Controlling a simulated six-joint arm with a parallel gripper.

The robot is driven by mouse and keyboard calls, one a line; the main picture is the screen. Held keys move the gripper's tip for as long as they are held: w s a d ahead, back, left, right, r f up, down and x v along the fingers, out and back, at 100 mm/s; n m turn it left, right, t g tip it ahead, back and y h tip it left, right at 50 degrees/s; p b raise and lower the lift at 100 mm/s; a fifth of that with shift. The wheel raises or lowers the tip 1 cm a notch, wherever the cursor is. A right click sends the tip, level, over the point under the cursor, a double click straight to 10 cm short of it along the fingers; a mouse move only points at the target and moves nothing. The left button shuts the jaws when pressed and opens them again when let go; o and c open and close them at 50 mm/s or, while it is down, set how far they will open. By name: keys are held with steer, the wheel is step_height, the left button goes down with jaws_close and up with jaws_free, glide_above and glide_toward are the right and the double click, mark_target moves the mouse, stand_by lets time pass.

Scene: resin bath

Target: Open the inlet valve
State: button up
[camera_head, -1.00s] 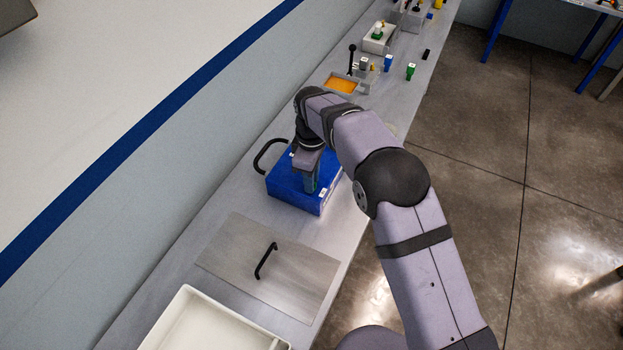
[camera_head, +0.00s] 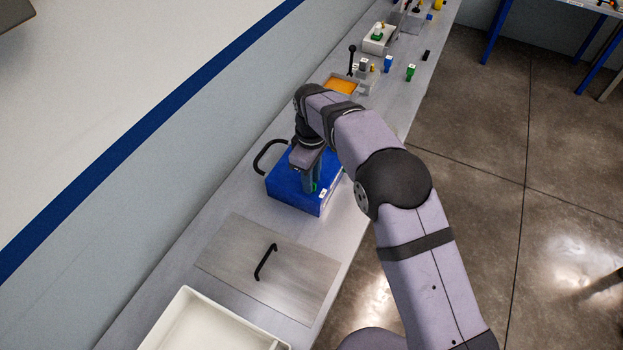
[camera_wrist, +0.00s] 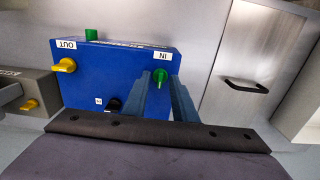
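The blue box (camera_head: 298,197) stands on the bench under my gripper. In the wrist view the blue box (camera_wrist: 100,75) has a green handle (camera_wrist: 160,77) beside the "IN" label (camera_wrist: 163,55). A yellow handle (camera_wrist: 65,65) is beside the "OUT" label (camera_wrist: 66,44). My gripper (camera_wrist: 161,80) has its two fingers parted, with the green inlet handle between the tips. I cannot tell whether either finger touches it. In the head view my gripper (camera_head: 312,186) points down at the box's near right part, and the inlet handle is mostly hidden.
A metal lid (camera_head: 262,268) with a black handle lies nearer on the bench, before a white tray (camera_head: 205,325). A black knob (camera_wrist: 113,105) and another green part (camera_wrist: 91,34) are on the box. An orange-filled bath (camera_head: 342,85) stands farther along the bench.

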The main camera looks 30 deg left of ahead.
steer(key=shift+r+b, duration=1.05)
steer(key=shift+r, duration=2.35)
steer(key=shift+w+d, duration=0.15)
steer(key=shift+d, duration=0.1)
steer(key=d+r+m, duration=0.1)
steer(key=d+m, duration=0.8)
steer(key=d, duration=1.5)
steer(key=s+d+f+m, duration=0.2)
steer(key=s+d+m, duration=0.2)
steer(key=s+d, duration=0.3)
steer(key=s+d+f+m, duration=0.2)
steer(key=s+d+m, duration=0.2)
steer(key=s+d, duration=0.4)
steer(key=shift+s+d+f+m, duration=0.3)
steer(key=shift+s+f+m, duration=0.1)
steer(key=shift+s, duration=0.5)
